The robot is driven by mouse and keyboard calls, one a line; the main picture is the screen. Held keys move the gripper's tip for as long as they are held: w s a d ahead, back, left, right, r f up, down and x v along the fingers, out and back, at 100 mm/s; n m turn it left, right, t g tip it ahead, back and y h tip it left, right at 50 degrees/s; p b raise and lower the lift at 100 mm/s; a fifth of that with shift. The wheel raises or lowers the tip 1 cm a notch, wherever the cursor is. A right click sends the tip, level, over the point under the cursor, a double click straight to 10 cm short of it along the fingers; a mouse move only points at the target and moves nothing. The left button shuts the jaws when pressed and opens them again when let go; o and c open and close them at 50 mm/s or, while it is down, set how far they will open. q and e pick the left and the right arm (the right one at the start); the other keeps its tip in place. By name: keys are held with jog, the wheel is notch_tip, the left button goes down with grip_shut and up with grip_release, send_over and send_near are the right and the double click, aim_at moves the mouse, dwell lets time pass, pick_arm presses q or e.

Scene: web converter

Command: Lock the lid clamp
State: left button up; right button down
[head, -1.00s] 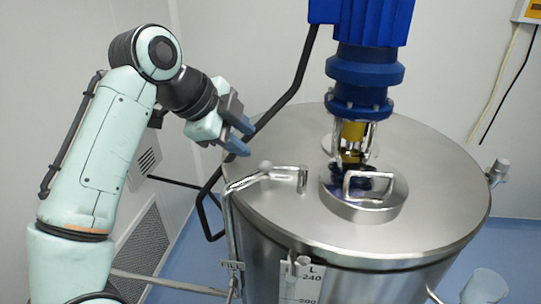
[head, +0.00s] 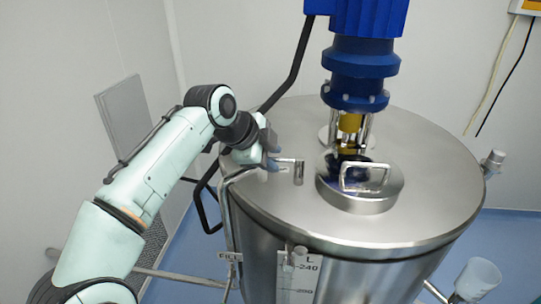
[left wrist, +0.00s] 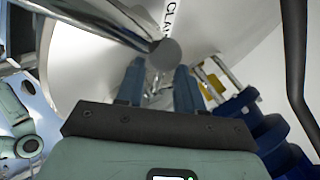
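The lid clamp (head: 298,172) is a bent metal bar over the left part of the steel tank lid (head: 415,190). My left gripper (head: 272,158) is at the clamp, and its fingers hide the knob end there. In the left wrist view, the clamp's round grey knob (left wrist: 166,53) shows just ahead of the two blue fingertips (left wrist: 157,72). The fingers are apart with a gap between them. I cannot tell whether they touch the knob. Part of a printed label, "CLA", lies on the lid beyond. My right gripper is not in view.
A blue motor column (head: 360,70) rises above the lid. A small round hatch with a handle (head: 365,178) sits beside it. A black bent pipe (head: 287,85) runs behind my left arm. A clear cup (head: 478,278) is at lower right.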

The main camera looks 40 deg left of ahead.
pick_arm(q)
grip_shut()
jog(key=shift+a+f, duration=0.1)
dwell(1.3)
